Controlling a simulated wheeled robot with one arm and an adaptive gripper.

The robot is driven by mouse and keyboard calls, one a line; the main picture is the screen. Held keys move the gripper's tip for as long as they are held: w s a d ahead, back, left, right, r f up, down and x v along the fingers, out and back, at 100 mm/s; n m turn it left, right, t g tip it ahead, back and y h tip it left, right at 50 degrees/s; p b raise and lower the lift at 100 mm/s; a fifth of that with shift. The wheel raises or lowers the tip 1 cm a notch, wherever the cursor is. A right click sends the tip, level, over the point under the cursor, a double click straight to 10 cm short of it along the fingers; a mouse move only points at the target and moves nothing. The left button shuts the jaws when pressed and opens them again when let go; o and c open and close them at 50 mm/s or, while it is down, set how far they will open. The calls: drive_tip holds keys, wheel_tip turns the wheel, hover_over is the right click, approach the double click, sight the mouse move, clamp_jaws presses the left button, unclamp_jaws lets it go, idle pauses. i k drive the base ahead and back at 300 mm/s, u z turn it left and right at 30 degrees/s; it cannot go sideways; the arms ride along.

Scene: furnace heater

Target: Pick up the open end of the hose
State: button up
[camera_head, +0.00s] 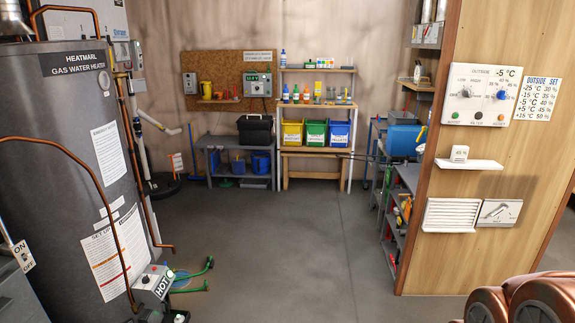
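Beside the foot of the grey gas water heater (75,150), at lower left, a green hose-like piece (195,272) reaches out to the right over the floor. Its right end is thicker and bends upward. A second green piece (190,289) lies just below it, nearer the camera. A thin blue loop (180,277) lies beside them. I cannot tell which of these ends is the open end of the hose. The heater's control box marked HOT (154,284) hides their left parts. My gripper is not in view; only copper-coloured parts of my arm show at bottom right.
The grey floor (285,245) in the middle is clear. A wooden panel (462,250) with controls stands at right, with a grey shelf unit (397,220) beside it. A bench (235,160) and shelves with coloured bins (315,133) stand at the back. Copper pipes (143,180) run down the heater.

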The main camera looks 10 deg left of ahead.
sight(209, 261)
drive_tip(key=u, duration=0.3)
drive_tip(key=i, duration=1.75)
drive_tip(key=u, duration=0.95)
drive_tip(key=i, duration=2.05)
drive_tip(key=u, duration=0.8)
drive_tip(key=i, duration=0.35)
